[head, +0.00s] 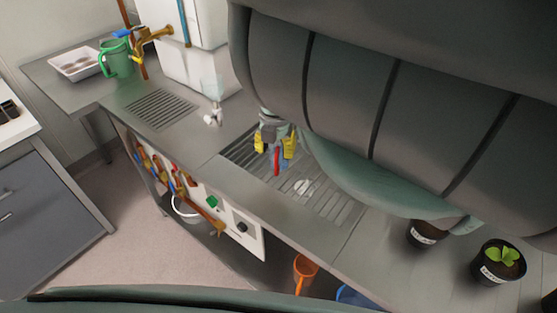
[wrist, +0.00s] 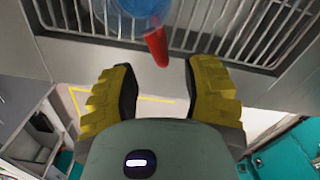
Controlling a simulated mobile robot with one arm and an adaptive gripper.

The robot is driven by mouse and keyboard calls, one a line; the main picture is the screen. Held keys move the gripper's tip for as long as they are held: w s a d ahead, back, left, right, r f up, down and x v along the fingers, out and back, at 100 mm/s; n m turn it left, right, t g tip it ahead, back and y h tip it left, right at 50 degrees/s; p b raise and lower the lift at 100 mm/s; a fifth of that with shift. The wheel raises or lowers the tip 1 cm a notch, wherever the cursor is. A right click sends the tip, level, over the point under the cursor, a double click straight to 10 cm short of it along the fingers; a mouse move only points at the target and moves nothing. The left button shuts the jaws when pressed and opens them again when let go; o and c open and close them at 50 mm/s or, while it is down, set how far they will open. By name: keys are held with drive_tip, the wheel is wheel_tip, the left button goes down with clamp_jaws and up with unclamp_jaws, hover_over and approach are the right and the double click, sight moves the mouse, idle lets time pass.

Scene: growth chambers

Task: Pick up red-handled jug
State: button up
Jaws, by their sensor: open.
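The red handle (head: 277,161) of the jug shows just under my gripper (head: 275,145) in the head view, over the slotted drain grate (head: 325,198). In the wrist view the red handle (wrist: 156,46) points toward my gripper (wrist: 160,75), in line with the gap between the yellow fingers and a little beyond their tips. The jug's translucent blue body (wrist: 143,6) is cut off by the top edge of that view. In the head view my gripper and arm hide most of the jug. My gripper is open, with nothing between its fingers.
A green jug (head: 117,60) and a white tray (head: 68,72) stand at the far left of the counter. A white tank (head: 190,65) stands behind the left grate. Potted plants (head: 498,262) stand at the right. An orange jug (head: 305,268) is below the counter.

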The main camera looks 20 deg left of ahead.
sight(275, 162)
drive_tip(key=shift+s+f+p, duration=0.15)
drive_tip(key=shift+f+p, duration=0.05)
drive_tip(key=shift+f, duration=0.9)
drive_tip(key=shift+s+f+p, duration=0.15)
drive_tip(key=shift+f, duration=0.95)
drive_tip(key=shift+w+d+f, duration=0.1)
drive_tip(key=shift+d+f, duration=0.1)
drive_tip(key=shift+f, duration=0.65)
clamp_jaws()
